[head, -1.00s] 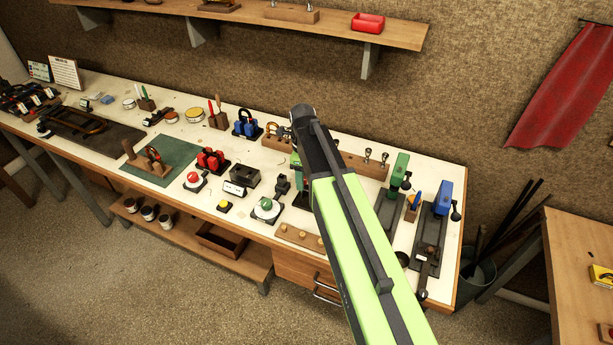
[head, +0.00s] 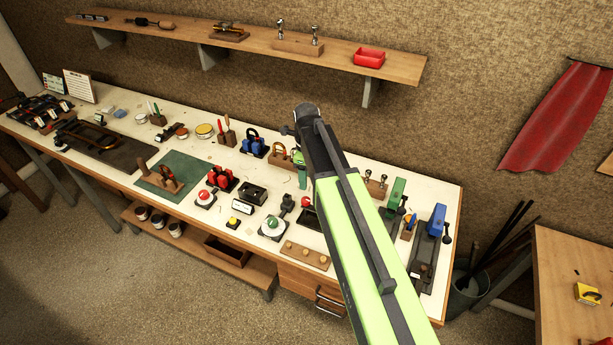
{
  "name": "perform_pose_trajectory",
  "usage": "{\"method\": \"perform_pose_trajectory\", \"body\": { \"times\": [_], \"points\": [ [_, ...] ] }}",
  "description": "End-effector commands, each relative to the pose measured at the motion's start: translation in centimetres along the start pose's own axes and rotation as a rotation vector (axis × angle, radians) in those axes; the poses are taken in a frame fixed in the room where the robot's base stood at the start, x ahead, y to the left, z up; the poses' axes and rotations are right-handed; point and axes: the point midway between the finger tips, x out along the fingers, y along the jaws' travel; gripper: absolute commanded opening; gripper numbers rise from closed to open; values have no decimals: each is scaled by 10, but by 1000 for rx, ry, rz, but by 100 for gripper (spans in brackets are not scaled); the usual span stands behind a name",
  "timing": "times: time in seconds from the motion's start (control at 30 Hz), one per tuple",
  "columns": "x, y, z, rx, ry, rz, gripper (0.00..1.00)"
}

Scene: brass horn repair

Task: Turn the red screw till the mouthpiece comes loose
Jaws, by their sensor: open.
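My arm reaches up across the middle of the head view and ends at a dark joint above the workbench (head: 340,165). My gripper's fingers do not show; they seem hidden behind or below the arm. A green device (head: 394,194) and a blue device (head: 437,220), each with a dark side handle, stand on dark bases right of the arm. I cannot make out a mouthpiece for certain.
A red padded block (head: 221,180), a red button (head: 204,197) and a green button (head: 271,225) stand left of the arm. A wooden peg strip (head: 305,255) lies near the front edge. A shelf (head: 250,40) runs above. A side table (head: 570,265) stands right.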

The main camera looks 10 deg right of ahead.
Motion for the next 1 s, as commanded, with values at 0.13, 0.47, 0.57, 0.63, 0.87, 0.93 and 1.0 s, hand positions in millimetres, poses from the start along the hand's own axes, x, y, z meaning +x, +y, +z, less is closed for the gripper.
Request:
{"method": "perform_pose_trajectory", "body": {
  "times": [0.13, 0.47, 0.57, 0.63, 0.87, 0.93, 1.0],
  "points": [
    [-45, 0, 0, 0, 1, 0, 52],
    [-64, 0, 0, 0, 1, 0, 52],
    [-63, 0, 0, 0, 1, 1, 52],
    [-62, 0, 0, 0, 1, 0, 52],
    [-57, 0, -1, 1, 1, 0, 52],
    [-40, 0, -1, 2, 1, 0, 52],
    [-14, 0, -3, 5, 1, 0, 52]
  ]
}}
